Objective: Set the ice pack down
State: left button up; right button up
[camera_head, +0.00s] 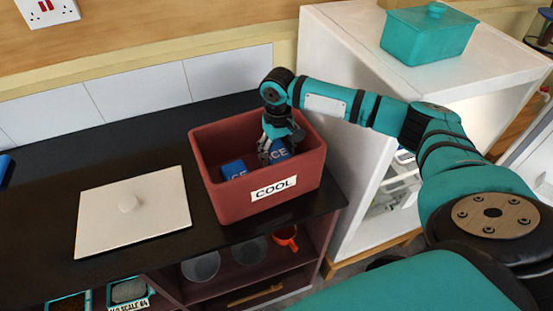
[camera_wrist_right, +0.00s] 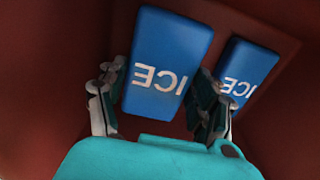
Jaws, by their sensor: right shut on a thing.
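My right gripper (camera_head: 270,150) reaches down into a red box labelled COOL (camera_head: 230,205) on the dark counter. It is shut on a blue ice pack (camera_head: 280,150) with white ICE lettering. In the right wrist view, the fingers (camera_wrist_right: 158,105) stand on both sides of this held ice pack (camera_wrist_right: 168,60). A second blue ice pack (camera_head: 234,169) lies in the box on the left; it shows at the right in the wrist view (camera_wrist_right: 245,70). I cannot tell whether the held pack touches the box floor. My left gripper is not in view.
A flat white lid with a round knob (camera_head: 130,210) lies on the counter left of the box. A white cabinet (camera_head: 335,60) with a teal lidded container (camera_head: 428,38) on top stands at the right.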

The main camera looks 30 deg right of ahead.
aim_at(278, 154)
notch_tip(278, 154, down, 2)
jog(key=shift+f, duration=0.7)
jog(key=shift+p, duration=0.3)
jog(key=o, duration=1.5)
jog(key=shift+f, duration=0.1)
notch_tip(278, 154, up, 11)
jog(key=b, duration=0.2)
jog(key=shift+b, duration=0.3)
jog(key=shift+r, duration=0.65)
